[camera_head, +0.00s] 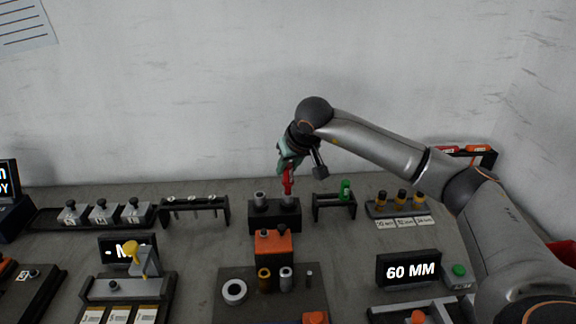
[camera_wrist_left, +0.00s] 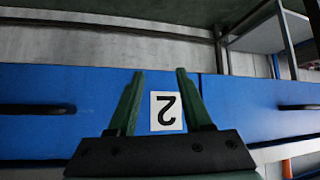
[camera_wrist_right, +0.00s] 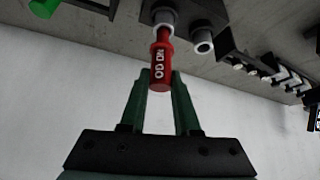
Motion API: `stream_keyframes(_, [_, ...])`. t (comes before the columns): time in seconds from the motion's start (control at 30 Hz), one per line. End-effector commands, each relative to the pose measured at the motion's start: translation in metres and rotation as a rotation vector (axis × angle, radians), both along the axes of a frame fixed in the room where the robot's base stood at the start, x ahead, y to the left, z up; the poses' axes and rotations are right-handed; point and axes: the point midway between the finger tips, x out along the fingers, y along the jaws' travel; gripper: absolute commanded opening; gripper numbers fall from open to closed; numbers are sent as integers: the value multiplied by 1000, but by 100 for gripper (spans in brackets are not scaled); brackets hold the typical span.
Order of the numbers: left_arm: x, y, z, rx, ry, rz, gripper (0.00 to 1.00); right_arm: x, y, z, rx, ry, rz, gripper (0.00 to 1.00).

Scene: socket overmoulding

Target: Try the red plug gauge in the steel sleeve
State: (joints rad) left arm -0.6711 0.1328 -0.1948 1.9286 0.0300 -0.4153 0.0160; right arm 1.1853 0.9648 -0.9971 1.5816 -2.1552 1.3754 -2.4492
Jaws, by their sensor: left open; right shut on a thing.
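The red plug gauge (camera_head: 288,181) is upright over the right steel sleeve (camera_head: 288,200) in a black block (camera_head: 274,219). My right gripper (camera_head: 289,166) is shut on its upper part. In the right wrist view the red gauge (camera_wrist_right: 158,65), with white lettering, lies between the fingertips (camera_wrist_right: 160,80). Its far end meets the mouth of the steel sleeve (camera_wrist_right: 165,17); I cannot tell how deep it sits. My left gripper (camera_wrist_left: 158,73) is open and empty, facing a blue panel with a "2" label; it is outside the head view.
A second steel sleeve (camera_head: 260,198) stands beside the first in the block. A green gauge (camera_head: 345,188) rests in a small black rack (camera_head: 334,208) to the right. An orange block (camera_head: 273,245) stands in front. A "60 MM" display (camera_head: 409,270) is at front right.

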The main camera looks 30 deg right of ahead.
Motion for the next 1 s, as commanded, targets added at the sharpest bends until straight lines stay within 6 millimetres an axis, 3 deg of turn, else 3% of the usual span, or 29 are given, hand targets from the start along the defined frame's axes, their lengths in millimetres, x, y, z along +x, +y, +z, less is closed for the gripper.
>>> stream_keyframes(1.0, [0, 0, 9, 0, 0, 0, 50, 0, 0, 9, 0, 0, 0, 0])
